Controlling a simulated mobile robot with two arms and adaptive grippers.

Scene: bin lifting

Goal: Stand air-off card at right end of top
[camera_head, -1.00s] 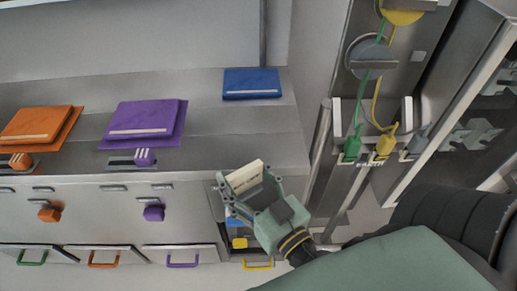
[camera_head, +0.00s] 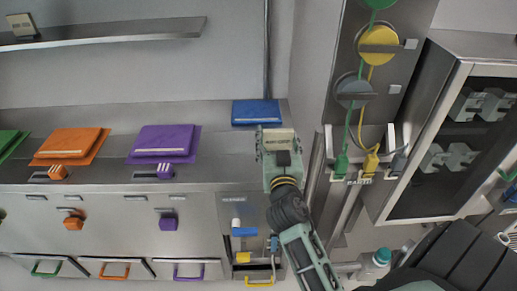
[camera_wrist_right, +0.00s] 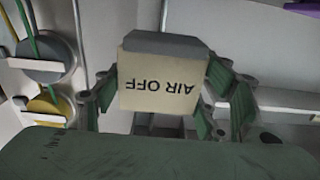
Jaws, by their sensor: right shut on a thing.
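The cream air-off card (camera_head: 280,135) is held in my right gripper (camera_head: 279,148), above the right part of the steel counter top (camera_head: 225,168), just in front of the blue folded stack (camera_head: 256,111). In the right wrist view the card (camera_wrist_right: 160,84), with a grey edge piece, reads "AIR OFF" upside down between the green fingers of the gripper (camera_wrist_right: 165,98). Whether the card touches the counter cannot be told. A similar small card (camera_head: 22,25) stands at the left end of the upper shelf (camera_head: 120,33). My left gripper is not in view.
Purple (camera_head: 165,140) and orange (camera_head: 68,143) stacks lie on the counter to the left. A panel with green and yellow hanging cables (camera_head: 378,45) stands at the right, beside an open-fronted cabinet (camera_head: 470,110). The upper shelf's right part is clear.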

